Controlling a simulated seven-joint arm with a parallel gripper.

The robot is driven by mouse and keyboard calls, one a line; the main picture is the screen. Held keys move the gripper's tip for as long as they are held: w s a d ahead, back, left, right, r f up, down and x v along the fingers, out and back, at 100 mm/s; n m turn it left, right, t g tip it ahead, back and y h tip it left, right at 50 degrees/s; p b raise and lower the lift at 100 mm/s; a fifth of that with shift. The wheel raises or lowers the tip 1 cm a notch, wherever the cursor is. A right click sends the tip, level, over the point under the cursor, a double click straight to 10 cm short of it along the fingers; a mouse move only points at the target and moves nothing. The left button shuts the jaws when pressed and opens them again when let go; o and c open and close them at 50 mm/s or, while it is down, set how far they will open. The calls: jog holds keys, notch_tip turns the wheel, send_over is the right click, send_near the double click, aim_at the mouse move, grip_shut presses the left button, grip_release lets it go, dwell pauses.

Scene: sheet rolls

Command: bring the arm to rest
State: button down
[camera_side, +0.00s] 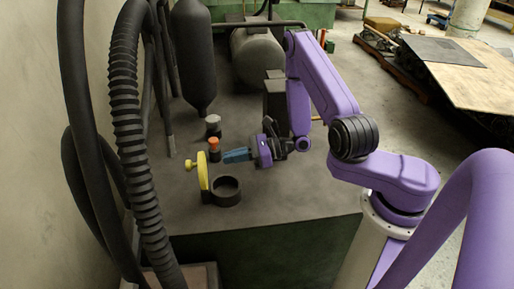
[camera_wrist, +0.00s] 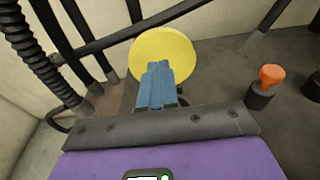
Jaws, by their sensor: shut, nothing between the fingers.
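My gripper (camera_side: 226,157) is shut and empty, its blue fingers pointing left in the side view, above the dark work surface (camera_side: 290,196). In the wrist view the closed blue fingertips (camera_wrist: 158,68) overlap a yellow disc (camera_wrist: 176,40) behind them. The yellow disc (camera_side: 203,171) stands upright in the side view, with a small yellow knob on its left. The fingertips end a little to the right of the disc; the side view shows a gap between them.
A dark open ring-shaped cup (camera_side: 227,190) stands beside the disc. An orange-capped piece (camera_side: 214,144) and a grey-capped piece (camera_side: 213,124) stand behind. Thick dark hoses (camera_side: 128,130) hang at the left, and a dark hanging cylinder (camera_side: 194,60) is at the back. The surface's front right is clear.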

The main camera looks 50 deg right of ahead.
jog(key=r+v, duration=0.2)
jog(key=v, duration=0.7)
jog(key=s+a+r+n+g+y, duration=0.35)
jog(key=s+a+n+g, duration=0.4)
jog(key=n+g, duration=0.65)
jog(key=s+r+n+t+h, duration=0.1)
jog(key=s+r+n+h, duration=0.3)
jog(key=n, duration=0.8)
jog(key=s+r+n+t+h, duration=0.1)
jog(key=s+r+n+h, duration=0.3)
jog(key=s+n+h, duration=0.5)
jog(key=n+h, duration=0.1)
jog(key=n, duration=0.3)
jog(key=shift+d+n+t, duration=0.3)
jog(key=shift+d+t, duration=0.05)
jog(key=shift+t, duration=0.05)
jog(key=shift+h, duration=0.25)
